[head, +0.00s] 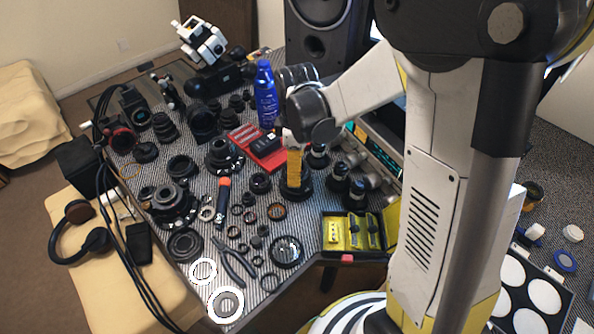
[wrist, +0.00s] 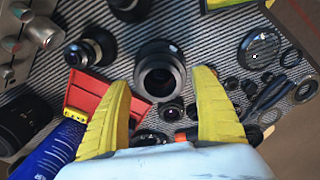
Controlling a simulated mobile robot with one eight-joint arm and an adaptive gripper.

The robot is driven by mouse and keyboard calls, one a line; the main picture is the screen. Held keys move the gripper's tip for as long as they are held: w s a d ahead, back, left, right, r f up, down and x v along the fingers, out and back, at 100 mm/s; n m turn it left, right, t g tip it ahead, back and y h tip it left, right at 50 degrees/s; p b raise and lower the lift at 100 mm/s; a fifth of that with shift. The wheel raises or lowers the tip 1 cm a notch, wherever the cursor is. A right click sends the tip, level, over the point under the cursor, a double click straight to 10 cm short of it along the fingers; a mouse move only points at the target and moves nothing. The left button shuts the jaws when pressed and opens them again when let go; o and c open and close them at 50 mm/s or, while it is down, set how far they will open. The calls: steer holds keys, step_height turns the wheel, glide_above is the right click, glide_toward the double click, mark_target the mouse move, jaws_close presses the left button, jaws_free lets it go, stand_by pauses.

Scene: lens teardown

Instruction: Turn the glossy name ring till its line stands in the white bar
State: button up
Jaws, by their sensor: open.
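A dark lens (wrist: 177,54) stands in the middle of the wrist view with its round front toward the camera. A ring around its dark opening looks like the name ring (wrist: 141,78), but I cannot make out its line. A small pale patch shows at the lens's upper right rim; I cannot tell if it is the white bar. My gripper (wrist: 160,78) is open, its yellow fingers apart on either side of the lens in the picture, with no visible hold. In the head view my gripper (head: 294,182) points down at the lens (head: 297,195), partly hiding it.
A red tray (head: 270,158) and a blue bottle (head: 265,95) stand close behind the gripper. More lenses (head: 338,190) stand to its right. A yellow-lined case (head: 340,245) lies at the front right. Loose rings, pliers (head: 232,265) and an orange-handled screwdriver (head: 222,200) lie to the left.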

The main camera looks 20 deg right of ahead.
step_height(320, 180, up, 12)
stand_by(0.4)
